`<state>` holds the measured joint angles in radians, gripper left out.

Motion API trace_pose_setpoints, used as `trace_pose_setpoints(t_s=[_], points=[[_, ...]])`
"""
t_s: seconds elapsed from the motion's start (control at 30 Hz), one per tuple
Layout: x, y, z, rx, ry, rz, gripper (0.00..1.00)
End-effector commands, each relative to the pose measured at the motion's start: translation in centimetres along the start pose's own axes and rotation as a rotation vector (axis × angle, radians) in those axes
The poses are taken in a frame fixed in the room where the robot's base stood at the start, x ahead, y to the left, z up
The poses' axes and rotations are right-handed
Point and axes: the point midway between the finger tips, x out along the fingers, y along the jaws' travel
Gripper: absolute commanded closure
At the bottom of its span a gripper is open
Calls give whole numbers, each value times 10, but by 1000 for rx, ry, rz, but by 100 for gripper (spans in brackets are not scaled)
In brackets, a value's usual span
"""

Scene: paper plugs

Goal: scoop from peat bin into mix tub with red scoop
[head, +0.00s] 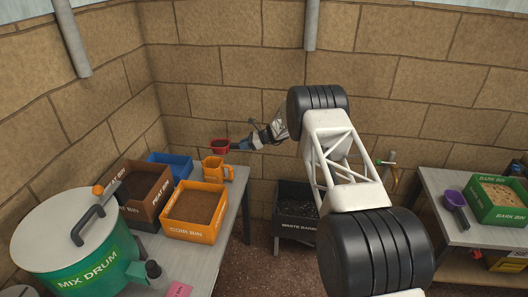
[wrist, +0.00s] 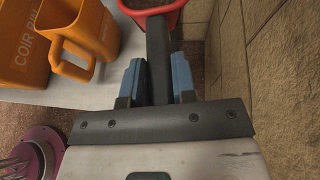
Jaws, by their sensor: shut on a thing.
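My gripper (head: 252,143) is shut on the dark handle of the red scoop (head: 220,146), held up over the far end of the left bench. In the wrist view the handle passes between the blue fingers (wrist: 157,82), and part of the red scoop (wrist: 172,14) shows at the top edge. Its inside looks dark brown; I cannot tell how full it is. The brown peat bin (head: 155,206), with dark contents, stands on the bench to the left of the scoop. No mix tub label is readable; a blue tub (head: 183,168) stands behind the peat bin.
The orange coir bin (head: 190,230) and an orange scoop (head: 213,170) stand on the left bench. The green mix drum (head: 85,265) is front left. A dark waste barrow (head: 298,226) is on the floor.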

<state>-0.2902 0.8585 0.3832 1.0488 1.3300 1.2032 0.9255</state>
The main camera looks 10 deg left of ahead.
Motion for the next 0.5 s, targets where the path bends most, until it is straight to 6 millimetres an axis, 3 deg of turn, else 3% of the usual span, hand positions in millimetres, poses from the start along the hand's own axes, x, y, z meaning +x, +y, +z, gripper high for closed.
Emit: trace_pose_setpoints(t_s=[0.03, 0.5], points=[[17, -2, 11, -15, -1, 25, 98], [151, 2, 105, -106, -16, 239, 98]])
